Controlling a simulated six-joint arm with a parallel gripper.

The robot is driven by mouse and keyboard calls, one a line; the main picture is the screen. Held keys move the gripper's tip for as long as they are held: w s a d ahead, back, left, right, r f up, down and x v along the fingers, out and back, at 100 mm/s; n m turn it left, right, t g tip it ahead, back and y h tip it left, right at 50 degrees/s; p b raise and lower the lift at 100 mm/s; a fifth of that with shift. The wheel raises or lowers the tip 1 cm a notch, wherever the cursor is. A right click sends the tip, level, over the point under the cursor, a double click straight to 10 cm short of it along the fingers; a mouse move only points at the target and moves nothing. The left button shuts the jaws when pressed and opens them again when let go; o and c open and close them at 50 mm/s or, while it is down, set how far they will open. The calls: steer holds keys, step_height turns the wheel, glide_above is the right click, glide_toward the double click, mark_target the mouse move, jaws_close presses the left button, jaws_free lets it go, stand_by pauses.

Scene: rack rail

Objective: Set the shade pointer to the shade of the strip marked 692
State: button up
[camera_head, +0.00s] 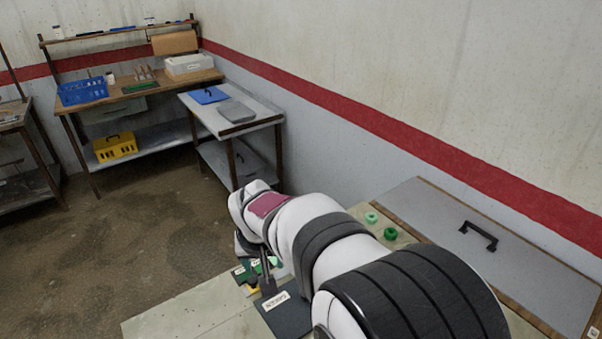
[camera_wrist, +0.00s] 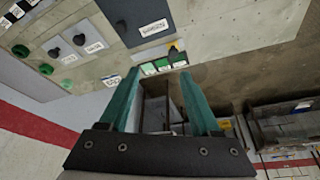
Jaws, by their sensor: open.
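A row of green strips (camera_wrist: 163,64) of differing shades lies near the table edge in the wrist view. A white tag (camera_wrist: 112,80) with dark marks lies beside the row. Its number is unreadable, so I cannot tell which strip is marked 692. In the head view the strips (camera_head: 246,268) are partly hidden by my arm. My gripper (camera_wrist: 166,76) is open and empty, its two teal fingers framing the view just short of the strips.
A dark panel (camera_wrist: 132,12) with a black knob and white label stands beyond the strips. Smaller labelled panels (camera_wrist: 82,38) and several green round pieces (camera_wrist: 45,69) are to its left. A grey lid with a black handle (camera_head: 478,236) lies at right in the head view.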

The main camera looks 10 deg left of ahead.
steer(key=n, duration=0.1)
glide_toward(252, 280)
steer(key=x, duration=0.8)
steer(key=shift+f, duration=0.2)
jaws_close()
stand_by(0.8)
